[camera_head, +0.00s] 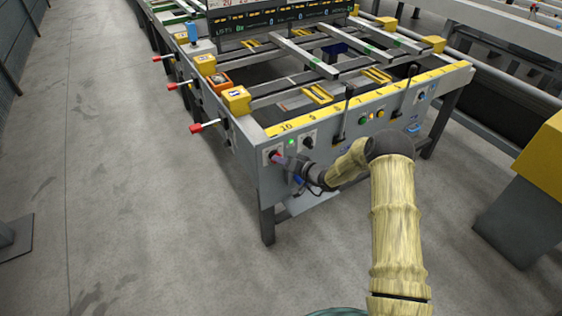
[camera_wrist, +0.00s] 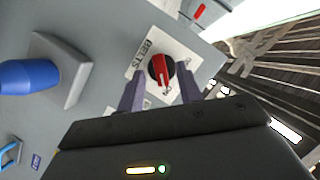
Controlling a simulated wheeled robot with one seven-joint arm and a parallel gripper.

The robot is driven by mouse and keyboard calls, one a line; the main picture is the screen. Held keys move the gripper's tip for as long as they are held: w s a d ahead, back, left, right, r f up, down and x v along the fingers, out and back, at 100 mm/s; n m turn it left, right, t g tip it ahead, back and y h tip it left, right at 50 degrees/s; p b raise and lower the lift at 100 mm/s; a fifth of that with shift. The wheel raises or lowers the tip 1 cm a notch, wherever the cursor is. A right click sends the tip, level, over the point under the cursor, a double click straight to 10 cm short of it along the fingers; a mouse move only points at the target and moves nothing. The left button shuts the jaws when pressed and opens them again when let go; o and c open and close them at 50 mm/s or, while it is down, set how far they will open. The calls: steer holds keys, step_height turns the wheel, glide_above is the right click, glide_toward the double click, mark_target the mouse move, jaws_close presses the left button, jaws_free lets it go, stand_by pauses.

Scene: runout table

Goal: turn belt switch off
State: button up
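The belt switch is a round black knob with a red grip bar (camera_wrist: 161,70), on a white plate marked BELTS (camera_wrist: 146,57) in the wrist view. A white mark on the bar points toward small lettering at the plate's lower edge, which I cannot read surely. My gripper (camera_wrist: 158,72) is open, with one finger on each side of the knob and gaps between. In the head view my gripper (camera_head: 284,161) is at the left end of the table's front panel and partly covers the switch (camera_head: 274,155).
A green lamp (camera_head: 291,142) and a black rotary switch (camera_head: 308,142) sit close to the belt switch. Two upright levers (camera_head: 345,112) stand farther right. A blue cylinder on a grey base (camera_wrist: 30,77) is left in the wrist view.

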steer(key=shift+w+a+f, duration=0.1)
steer(key=shift+w+a, duration=0.25)
steer(key=shift+a, duration=0.05)
steer(key=shift+c, duration=0.2)
jaws_close()
steer(key=shift+n, duration=0.3)
steer(key=n+t+h+b, duration=0.1)
steer(key=n+h+b, duration=0.1)
steer(key=n+b, duration=0.2)
steer(key=n+t+h+b, duration=0.2)
steer(key=n+b, duration=0.2)
steer(key=b, duration=0.2)
steer(key=a+n+t+h+b, duration=0.1)
steer(key=n+h+b, duration=0.1)
steer(key=n+b, duration=0.1)
steer(key=shift+s+f+n+h+b, duration=0.1)
steer(key=shift+s+n+h+b, duration=0.3)
steer(key=shift+b, duration=0.5)
steer(key=shift+d+t, duration=0.1)
steer(key=shift+t, duration=0.2)
